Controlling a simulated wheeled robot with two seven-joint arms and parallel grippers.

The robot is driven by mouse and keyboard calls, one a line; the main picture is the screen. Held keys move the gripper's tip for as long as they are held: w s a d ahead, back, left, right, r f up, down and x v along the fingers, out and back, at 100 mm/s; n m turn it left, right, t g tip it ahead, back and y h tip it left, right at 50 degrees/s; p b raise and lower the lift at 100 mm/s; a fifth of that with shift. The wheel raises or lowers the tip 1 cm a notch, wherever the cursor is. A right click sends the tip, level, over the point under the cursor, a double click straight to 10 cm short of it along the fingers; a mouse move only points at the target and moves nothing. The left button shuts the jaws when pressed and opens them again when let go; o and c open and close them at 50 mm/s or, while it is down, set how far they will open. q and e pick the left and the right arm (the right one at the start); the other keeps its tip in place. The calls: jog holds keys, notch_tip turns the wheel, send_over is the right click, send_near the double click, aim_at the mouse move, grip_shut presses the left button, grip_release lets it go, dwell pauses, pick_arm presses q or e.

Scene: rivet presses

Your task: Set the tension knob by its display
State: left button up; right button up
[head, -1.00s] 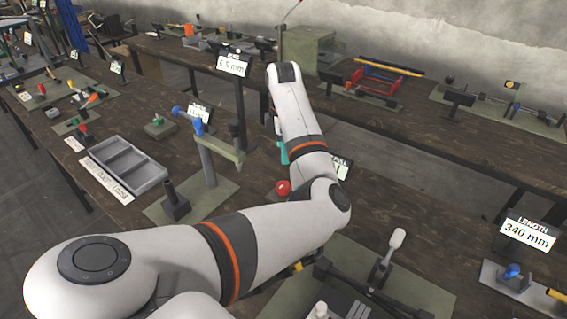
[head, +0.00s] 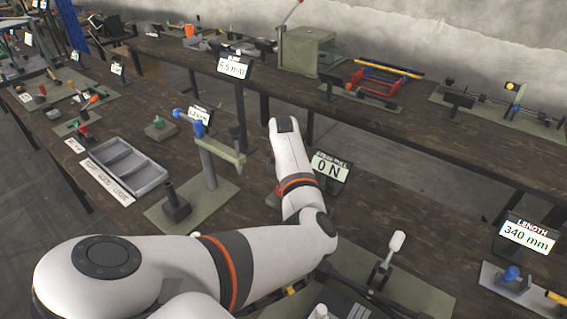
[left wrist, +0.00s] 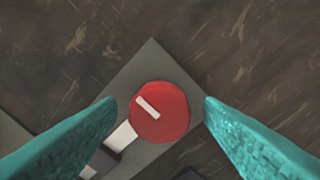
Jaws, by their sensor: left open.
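The red knob (left wrist: 160,112) shows in the left wrist view, with a white mark on top tilted from upper left to lower right. It sits on a grey plate (left wrist: 152,57). My left gripper (left wrist: 158,103) is open, with one teal finger on each side of the knob; I see a gap beside each fingertip, and cannot tell the height. In the head view my left arm hides the knob and the gripper. A display (head: 329,169) beside my arm reads 0 N. My right gripper is not in view.
Other displays stand nearby, reading 340 mm (head: 527,235) and about 5.5 mm (head: 233,67). A post with a blue-handled clamp (head: 207,160) stands left of my arm. A grey tray (head: 128,168) lies farther left. A white-handled lever (head: 392,250) stands at front right.

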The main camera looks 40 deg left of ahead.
pick_arm(q)
jog(key=shift+f, duration=0.1)
jog(key=c, duration=1)
jog(key=shift+o, duration=0.2)
jog(key=shift+r+m+p, duration=0.2)
jog(key=shift+m+p, duration=0.4)
jog(key=shift+p, duration=0.25)
jog(key=m+p, duration=0.6)
jog(key=shift+m, duration=0.4)
jog(key=m+p, duration=0.4)
jog(key=m, duration=0.1)
jog(key=m+p, duration=0.2)
jog(key=m, duration=0.2)
jog(key=shift+f, duration=0.15)
jog(key=shift+m, duration=0.5)
